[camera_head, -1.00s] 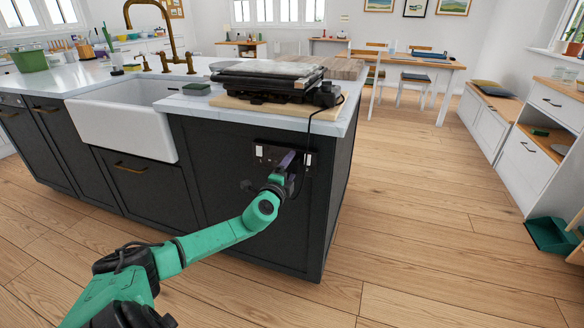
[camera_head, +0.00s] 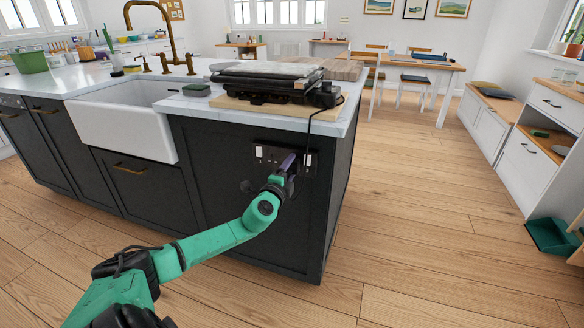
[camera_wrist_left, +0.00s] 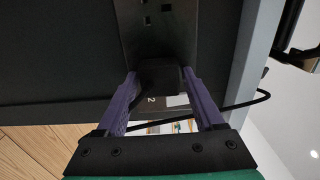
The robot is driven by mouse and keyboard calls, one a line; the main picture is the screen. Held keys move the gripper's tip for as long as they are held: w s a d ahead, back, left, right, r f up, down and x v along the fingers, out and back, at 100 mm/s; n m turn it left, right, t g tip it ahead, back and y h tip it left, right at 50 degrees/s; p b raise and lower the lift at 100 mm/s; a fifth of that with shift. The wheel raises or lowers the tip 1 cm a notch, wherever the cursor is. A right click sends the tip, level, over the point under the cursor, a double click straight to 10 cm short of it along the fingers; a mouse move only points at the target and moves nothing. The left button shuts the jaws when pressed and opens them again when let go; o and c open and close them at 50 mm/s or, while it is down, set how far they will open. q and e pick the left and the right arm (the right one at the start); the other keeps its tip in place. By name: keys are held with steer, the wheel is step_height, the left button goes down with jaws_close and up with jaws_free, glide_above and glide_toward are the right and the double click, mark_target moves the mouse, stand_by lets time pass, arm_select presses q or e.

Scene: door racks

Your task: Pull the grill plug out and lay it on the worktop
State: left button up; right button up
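The grill (camera_head: 268,80), dark with a flat top, sits on a wooden board at the island's end. Its black cord hangs over the edge towards the socket plate (camera_head: 262,152) on the island's dark side. My left gripper (camera_head: 288,165) is at the right part of this plate. In the left wrist view its purple fingers (camera_wrist_left: 160,82) flank the black grill plug (camera_wrist_left: 158,76), and the tips appear to press on its sides. The plug is at the plate (camera_wrist_left: 150,35); how far its pins sit in the socket is hidden. My right gripper is not in view.
The white worktop (camera_head: 205,103) has bare room between the sink (camera_head: 125,120) and the grill's board (camera_head: 318,112). The wooden floor right of the island is clear.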

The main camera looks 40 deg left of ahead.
arm_select(q)
jaws_close()
steer(key=shift+s, duration=0.1)
steer(key=shift+p+v, duration=1.05)
steer(key=shift+v, duration=1.9)
steer(key=shift+p+v, duration=0.75)
steer(key=shift+v, duration=0.7)
steer(key=shift+d+r, duration=0.1)
